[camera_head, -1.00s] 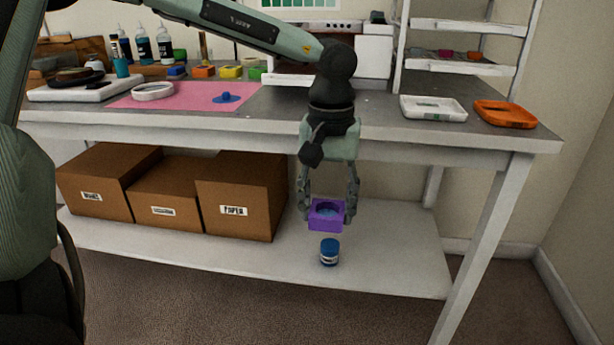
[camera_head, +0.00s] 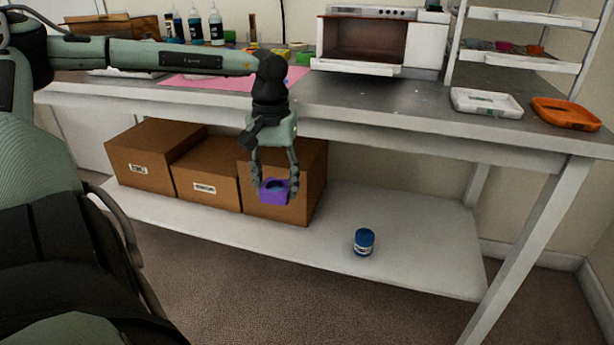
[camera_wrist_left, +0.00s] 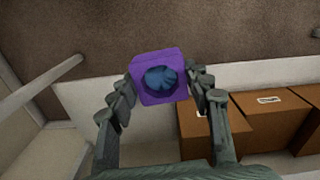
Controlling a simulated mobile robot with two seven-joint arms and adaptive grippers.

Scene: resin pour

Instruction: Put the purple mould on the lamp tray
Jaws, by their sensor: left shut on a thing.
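The purple mould (camera_head: 275,193) is a small square block with a round hollow that looks blue inside. My left gripper (camera_head: 275,186) points down and is shut on it, one finger on each side. It holds the mould in the air in front of the boxes under the bench. In the left wrist view the mould (camera_wrist_left: 161,78) sits level between the fingertips (camera_wrist_left: 163,90), with a blue shell-like shape in its hollow. Two trays lie on the bench at the right, a white one (camera_head: 486,103) and an orange one (camera_head: 566,114); I cannot tell which is the lamp tray. My right gripper is out of view.
A blue jar (camera_head: 364,242) stands on the low shelf (camera_head: 415,255). Several cardboard boxes (camera_head: 155,158) stand on its left part. The bench edge (camera_head: 420,136) overhangs them.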

